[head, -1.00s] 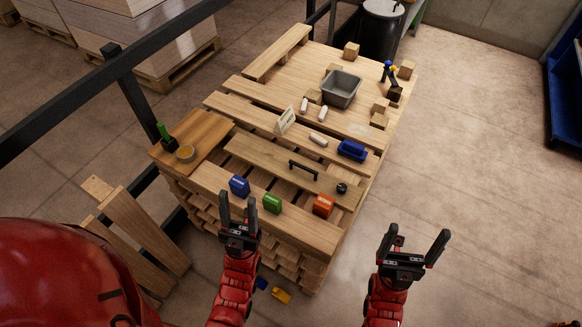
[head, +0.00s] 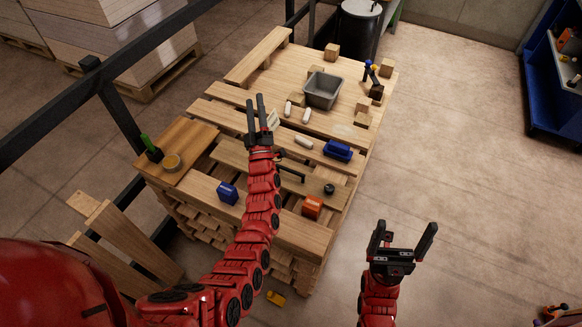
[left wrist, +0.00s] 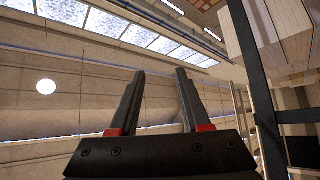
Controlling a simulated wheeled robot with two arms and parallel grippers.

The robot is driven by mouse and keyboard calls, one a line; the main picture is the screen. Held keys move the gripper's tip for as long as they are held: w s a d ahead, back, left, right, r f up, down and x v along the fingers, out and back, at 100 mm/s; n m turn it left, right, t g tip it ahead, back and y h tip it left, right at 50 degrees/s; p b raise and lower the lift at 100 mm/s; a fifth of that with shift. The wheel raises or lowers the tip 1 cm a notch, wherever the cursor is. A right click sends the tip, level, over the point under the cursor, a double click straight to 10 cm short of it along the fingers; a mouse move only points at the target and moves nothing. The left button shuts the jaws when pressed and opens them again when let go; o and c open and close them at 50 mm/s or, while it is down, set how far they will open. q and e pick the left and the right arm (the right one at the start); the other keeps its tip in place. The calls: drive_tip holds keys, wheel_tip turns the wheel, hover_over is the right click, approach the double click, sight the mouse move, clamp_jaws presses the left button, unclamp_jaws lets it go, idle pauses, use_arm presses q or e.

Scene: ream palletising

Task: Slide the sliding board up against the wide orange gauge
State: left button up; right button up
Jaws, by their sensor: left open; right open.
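The sliding board (head: 231,156) is a long wooden plank with a black handle (head: 291,173) and a round black knob (head: 329,189), lying across the pallet deck. My left arm hides part of its middle. The orange gauge (head: 312,206) stands on the front plank near its right end, apart from the board. A blue gauge (head: 228,192) stands on the same plank further left. My left gripper (head: 255,102) is open and empty, reaching over the board; the left wrist view shows its parted fingers (left wrist: 158,85) pointing upward. My right gripper (head: 406,226) is open and empty, right of the pallet.
A grey bin (head: 322,90), white cylinders, a blue tool (head: 338,150) and several wooden blocks stand on the deck. A side board (head: 178,150) holds a green-handled item and a round tub. A black rail (head: 92,85) runs along the left.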

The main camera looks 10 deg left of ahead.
use_arm(q)
drive_tip(key=w+d+g+h, duration=0.4)
drive_tip(key=w+d+h, duration=0.4)
drive_tip(key=w+d, duration=0.45)
drive_tip(key=w+d+f+g+h, duration=0.1)
drive_tip(key=w+d+g+h, duration=0.25)
drive_tip(key=d, duration=0.25)
drive_tip(key=g+y+b, duration=0.2)
drive_tip(key=g+y, duration=0.2)
drive_tip(key=g, duration=1)
hover_over(292, 171)
drive_tip(key=s, duration=0.2)
wheel_tip(292, 171, down, 19)
drive_tip(key=shift+n+t, duration=0.25)
drive_tip(key=shift+n, duration=0.05)
drive_tip(key=f, duration=0.2)
drive_tip(key=w+f+b, duration=0.1)
drive_tip(key=f, duration=0.1)
drive_tip(key=shift+w+f, duration=0.15)
drive_tip(key=shift+f, duration=0.15)
drive_tip(key=shift+w+f+b, duration=0.25)
drive_tip(key=shift+f+b, duration=0.3)
